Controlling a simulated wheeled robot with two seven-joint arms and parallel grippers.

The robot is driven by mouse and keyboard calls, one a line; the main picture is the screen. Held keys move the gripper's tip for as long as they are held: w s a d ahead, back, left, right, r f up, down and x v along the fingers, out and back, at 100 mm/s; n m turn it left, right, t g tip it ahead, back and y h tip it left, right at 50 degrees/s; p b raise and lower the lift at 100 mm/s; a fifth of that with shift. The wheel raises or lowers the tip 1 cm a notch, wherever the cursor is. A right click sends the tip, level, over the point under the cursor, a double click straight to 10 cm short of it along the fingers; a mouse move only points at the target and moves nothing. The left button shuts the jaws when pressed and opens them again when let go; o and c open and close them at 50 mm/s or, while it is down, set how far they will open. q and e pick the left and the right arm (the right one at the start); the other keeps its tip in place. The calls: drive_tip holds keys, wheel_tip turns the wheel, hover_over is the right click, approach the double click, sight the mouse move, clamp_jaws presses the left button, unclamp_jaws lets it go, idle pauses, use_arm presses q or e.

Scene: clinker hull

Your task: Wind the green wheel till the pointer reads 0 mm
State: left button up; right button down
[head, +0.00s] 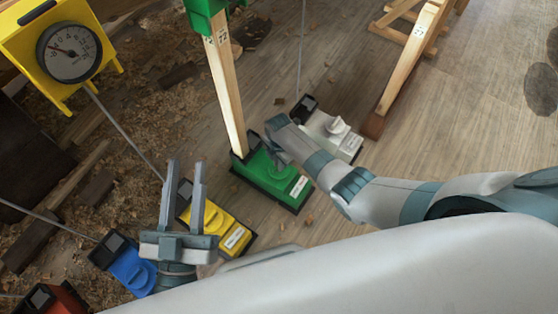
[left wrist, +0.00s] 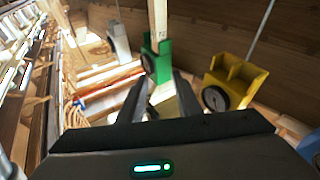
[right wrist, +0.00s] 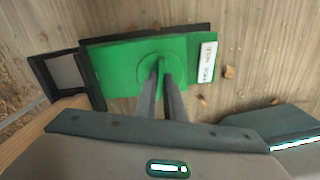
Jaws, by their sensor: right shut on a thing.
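The green wheel (right wrist: 143,63) sits on a green base (right wrist: 110,58) on the floor, with a white label at one end. My right gripper (right wrist: 161,75) is closed on the wheel's raised grip; in the head view the right gripper (head: 276,156) partly covers the wheel. A green gauge (left wrist: 148,62) on a wooden post shows in the left wrist view, its dial too small to read. Only part of its green housing (head: 203,12) shows in the head view, its face hidden. My left gripper (head: 186,166) is open and empty, raised near the yellow base.
White (head: 328,130), yellow (head: 230,234), blue (head: 130,268) and red (head: 58,299) bases stand beside the green one. A yellow gauge (head: 70,52) is at upper left. A wooden post (head: 228,95) rises behind the green base. Clear floor lies to the right.

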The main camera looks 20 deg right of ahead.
drive_tip(key=m+p, duration=0.1)
drive_tip(key=m, duration=0.1)
drive_tip(key=shift+d+r+m+p, duration=0.1)
drive_tip(key=shift+m+p, duration=0.2)
drive_tip(key=shift+m, duration=0.1)
drive_tip(key=m+p, duration=0.1)
drive_tip(key=m, duration=0.1)
drive_tip(key=shift+m, duration=0.4)
use_arm(q)
wheel_tip(320, 180, down, 12)
drive_tip(key=a+g+y, duration=0.2)
drive_tip(key=g, duration=0.5)
drive_tip(key=shift+w+a+f+g+y+p, duration=0.2)
drive_tip(key=shift+w+g+y+p, duration=0.1)
drive_tip(key=shift+y, duration=0.1)
use_arm(e)
drive_tip(key=shift+m, duration=0.7)
drive_tip(key=c, duration=1.8)
unclamp_jaws()
drive_tip(key=shift+c, duration=0.2)
